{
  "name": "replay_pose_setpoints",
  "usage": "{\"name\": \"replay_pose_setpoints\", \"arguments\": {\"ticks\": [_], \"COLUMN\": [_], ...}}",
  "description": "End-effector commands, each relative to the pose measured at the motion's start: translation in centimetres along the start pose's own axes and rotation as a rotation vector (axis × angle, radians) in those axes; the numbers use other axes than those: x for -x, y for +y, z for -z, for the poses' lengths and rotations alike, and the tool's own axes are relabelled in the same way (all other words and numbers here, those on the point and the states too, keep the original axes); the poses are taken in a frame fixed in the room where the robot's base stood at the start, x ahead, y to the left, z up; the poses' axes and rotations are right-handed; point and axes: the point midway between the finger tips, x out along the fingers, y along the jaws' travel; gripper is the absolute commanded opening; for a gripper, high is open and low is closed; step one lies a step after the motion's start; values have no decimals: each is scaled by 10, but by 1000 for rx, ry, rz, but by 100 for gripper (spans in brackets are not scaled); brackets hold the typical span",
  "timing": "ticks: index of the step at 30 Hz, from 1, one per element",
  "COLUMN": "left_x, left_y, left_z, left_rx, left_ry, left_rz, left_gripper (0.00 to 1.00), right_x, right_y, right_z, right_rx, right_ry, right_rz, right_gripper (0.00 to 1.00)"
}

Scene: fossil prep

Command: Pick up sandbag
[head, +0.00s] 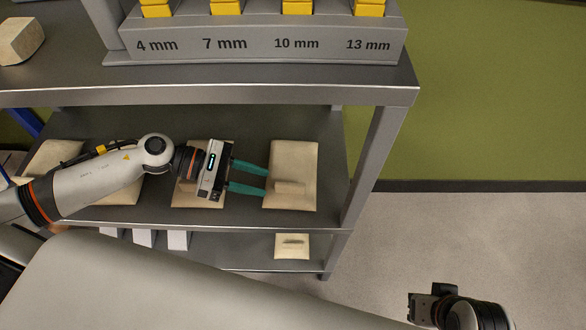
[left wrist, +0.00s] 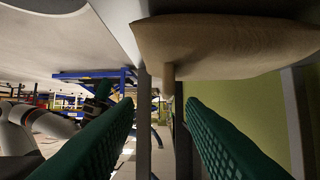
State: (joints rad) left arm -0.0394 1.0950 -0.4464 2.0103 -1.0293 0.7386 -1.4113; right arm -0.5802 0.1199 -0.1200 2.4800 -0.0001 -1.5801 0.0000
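Several tan sandbags lie on the middle shelf. The rightmost sandbag (head: 294,160) has a small tan tab handle (head: 290,187) on top. My left gripper (head: 267,180) reaches in from the left with its green fingers apart, their tips at this sandbag's left edge. In the left wrist view, the sandbag (left wrist: 220,45) fills the top, and its handle (left wrist: 169,72) shows between and beyond the open fingertips (left wrist: 161,103). Nothing is held. Another sandbag (head: 190,198) lies partly hidden under my left gripper. My right gripper (head: 428,306) is at the bottom right, fingers not discernible.
The shelf unit's top (head: 300,82) overhangs the middle shelf and carries a grey rack (head: 260,45) marked in millimetres. A post (head: 365,160) stands right of the sandbag. A smaller tan bag (head: 292,250) and white pieces sit on the lower shelf. The floor at right is clear.

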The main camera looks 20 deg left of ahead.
Motion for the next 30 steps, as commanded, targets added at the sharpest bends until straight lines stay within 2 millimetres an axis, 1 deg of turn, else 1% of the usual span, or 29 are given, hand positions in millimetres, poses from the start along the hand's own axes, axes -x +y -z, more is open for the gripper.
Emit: {"name": "replay_pose_setpoints", "arguments": {"ticks": [1, 3, 10, 15, 18, 21, 27, 28, 30], "left_x": [-9, -18, -35, -61, -72, -78, -78, -78, -78], "left_y": [-1, -1, -3, -10, -8, -8, -8, -8, -8], "left_z": [2, 2, 3, 8, 6, 6, 6, 6, 6], "left_rx": [-3, -1, -1, -2, 1, 1, 1, 1, 1], "left_ry": [5, 4, 3, 5, 2, 1, 0, 0, 0], "left_rz": [1, 2, 2, 2, 2, 2, 2, 2, 2], "left_gripper": [36, 36, 36, 36, 36, 36, 36, 33, 22], "right_x": [-1, 0, 0, 0, 0, 0, 0, 0, 0], "right_y": [0, 0, 0, 0, 0, 0, 0, 0, 0], "right_z": [0, 0, 0, 0, 0, 0, 0, 0, 0], "right_rx": [0, 0, 0, 0, 0, 0, 0, 0, 0], "right_ry": [0, 0, 0, 1, 1, 1, 1, 1, 1], "right_rz": [0, 0, 0, 0, 0, 0, 0, 0, 0], "right_gripper": [36, 36, 36, 36, 36, 36, 36, 36, 36]}}
